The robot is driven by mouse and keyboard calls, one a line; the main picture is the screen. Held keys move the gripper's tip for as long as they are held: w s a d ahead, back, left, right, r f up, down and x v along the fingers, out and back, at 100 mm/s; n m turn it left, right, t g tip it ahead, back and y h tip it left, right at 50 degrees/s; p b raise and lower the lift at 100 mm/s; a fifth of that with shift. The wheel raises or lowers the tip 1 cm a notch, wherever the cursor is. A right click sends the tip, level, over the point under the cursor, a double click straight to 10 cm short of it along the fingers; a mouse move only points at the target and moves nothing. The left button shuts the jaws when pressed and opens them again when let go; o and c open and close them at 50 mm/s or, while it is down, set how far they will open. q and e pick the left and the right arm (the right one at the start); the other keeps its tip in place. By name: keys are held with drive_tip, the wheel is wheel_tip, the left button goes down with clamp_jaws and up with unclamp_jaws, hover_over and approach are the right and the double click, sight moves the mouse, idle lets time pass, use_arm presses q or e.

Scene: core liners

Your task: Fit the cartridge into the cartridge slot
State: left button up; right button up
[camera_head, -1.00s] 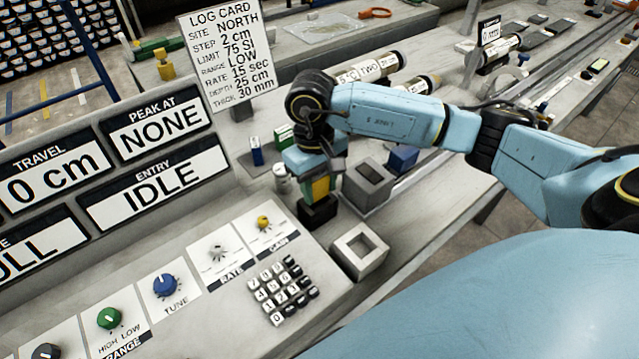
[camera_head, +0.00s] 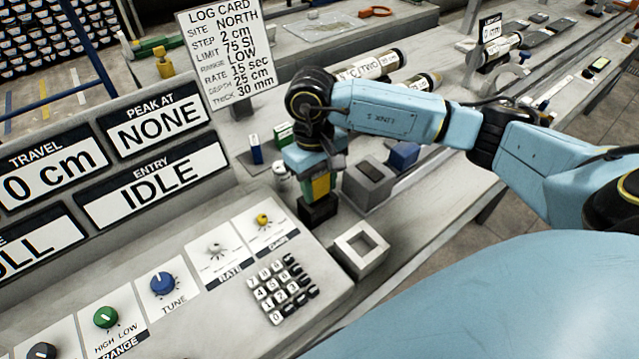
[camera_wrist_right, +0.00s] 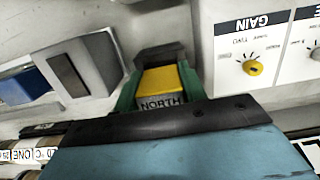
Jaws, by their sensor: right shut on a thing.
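My right gripper (camera_head: 318,180) is shut on the cartridge, a yellow block between green sides. In the right wrist view the cartridge (camera_wrist_right: 160,88) shows yellow, with a grey face marked NORTH. A black block (camera_head: 318,210) is directly under the gripper at the panel's far right end; it also shows just beyond the cartridge in the right wrist view (camera_wrist_right: 158,56). I cannot tell whether the cartridge is inside this block or only touching it, nor whether the block is the cartridge slot. My left gripper is not in view.
A grey block with a dark top (camera_head: 370,172) stands right of the gripper. A grey block with a square opening (camera_head: 361,243) stands nearer. The keypad (camera_head: 283,290) and knobs lie at lower left. A white log card (camera_head: 228,50) stands behind.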

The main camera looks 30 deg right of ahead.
drive_tip(key=shift+b, duration=0.35)
idle(0.6)
drive_tip(key=shift+b, duration=0.35)
idle(0.4)
drive_tip(key=shift+f, duration=0.15)
idle(0.3)
drive_tip(key=shift+f+b, duration=0.35)
drive_tip(key=shift+b, duration=0.15)
drive_tip(key=shift+f+b, duration=0.25)
drive_tip(key=shift+b, duration=0.05)
